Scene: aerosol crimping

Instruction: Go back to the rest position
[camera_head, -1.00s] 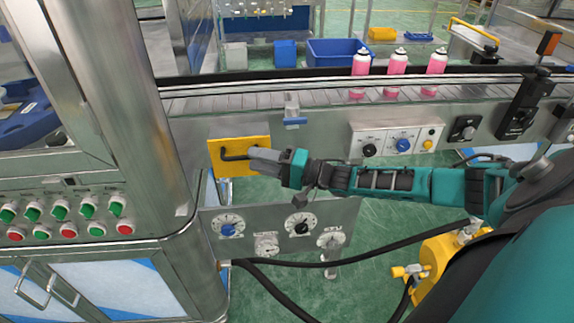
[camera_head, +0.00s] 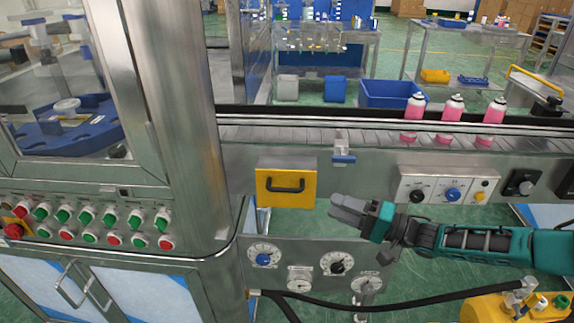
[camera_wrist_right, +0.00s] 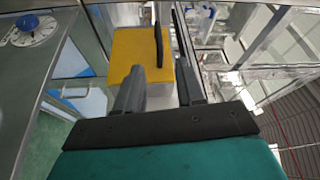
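My right gripper (camera_head: 347,210) reaches in from the right in the head view and hangs in front of the machine. It is empty. In the wrist view its two fingers (camera_wrist_right: 160,66) stand apart with a clear gap between them. The yellow panel (camera_head: 303,202) with a black handle (camera_head: 286,189) is just left of the gripper, and the fingers look clear of the handle. The yellow panel (camera_wrist_right: 132,45) also shows beyond the fingers in the wrist view. My left gripper is not in view.
A conveyor (camera_head: 300,133) carries pink cans (camera_head: 452,108) above the gripper. A dial plate (camera_head: 310,255) lies below it, and a knob box (camera_head: 437,191) is to its right. A steel post (camera_head: 185,100) and a button panel (camera_head: 95,225) stand at left. A black hose runs low.

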